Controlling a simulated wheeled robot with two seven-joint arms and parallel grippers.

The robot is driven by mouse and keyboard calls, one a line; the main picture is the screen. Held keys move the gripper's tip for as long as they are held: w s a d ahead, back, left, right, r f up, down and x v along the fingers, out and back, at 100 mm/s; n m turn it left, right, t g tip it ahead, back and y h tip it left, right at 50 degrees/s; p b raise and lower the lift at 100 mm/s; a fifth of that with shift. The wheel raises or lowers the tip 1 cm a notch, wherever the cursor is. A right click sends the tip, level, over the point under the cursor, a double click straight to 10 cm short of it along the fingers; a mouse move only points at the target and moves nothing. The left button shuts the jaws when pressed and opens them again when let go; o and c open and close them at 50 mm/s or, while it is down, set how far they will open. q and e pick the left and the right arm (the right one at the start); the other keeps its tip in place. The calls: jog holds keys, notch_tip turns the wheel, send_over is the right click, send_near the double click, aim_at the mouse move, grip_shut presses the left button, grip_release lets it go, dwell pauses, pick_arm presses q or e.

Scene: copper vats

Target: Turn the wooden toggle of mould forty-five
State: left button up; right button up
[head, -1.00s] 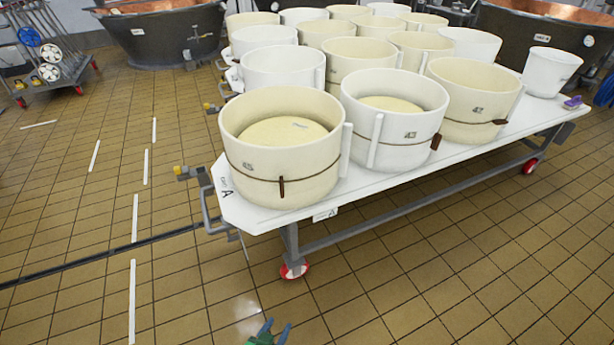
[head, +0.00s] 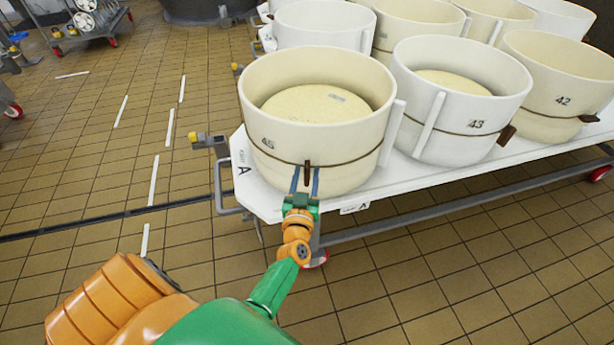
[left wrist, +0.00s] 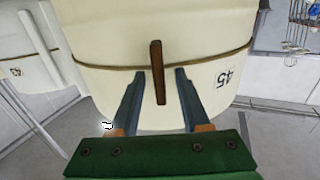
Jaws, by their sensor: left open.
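Mould forty-five (head: 345,105) is a cream round tub at the near left corner of the white table, with a pale round cheese inside. A dark cord runs around it, and its wooden toggle (head: 307,171) hangs upright on the front. In the left wrist view the toggle (left wrist: 157,70) stands between and a little beyond the fingertips. My left gripper (head: 305,180) is open, its two blue-grey fingers pointing at the toggle from the front, one on each side. In the left wrist view the gripper (left wrist: 157,75) shows no visible contact with it. My right gripper is not in view.
The white table (head: 240,170) has a grey metal frame and red-wheeled casters. Mould 43 (head: 460,110) stands close on the right, with mould 42 (head: 560,85) beyond it. More tubs stand behind.

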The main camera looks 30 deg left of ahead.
pick_arm(q)
jog(key=shift+s+r, duration=0.1)
jog(key=shift+c, duration=1.3)
grip_shut()
jog(key=shift+n, duration=0.3)
jog(key=n, duration=0.3)
jog(key=shift+n, duration=0.4)
jog(key=shift+s+a+f+n+b, duration=0.15)
jog(key=shift+n+b, duration=0.25)
jog(key=shift+n, duration=1.85)
jog(key=shift+w+f+n+b, duration=0.1)
jog(key=shift+n+b, duration=0.35)
jog(key=shift+n, duration=1.75)
jog(key=shift+s+a+f+n+b, duration=0.15)
jog(key=shift+n+b, duration=0.25)
jog(key=shift+n, duration=1.85)
jog(key=shift+w, duration=0.1)
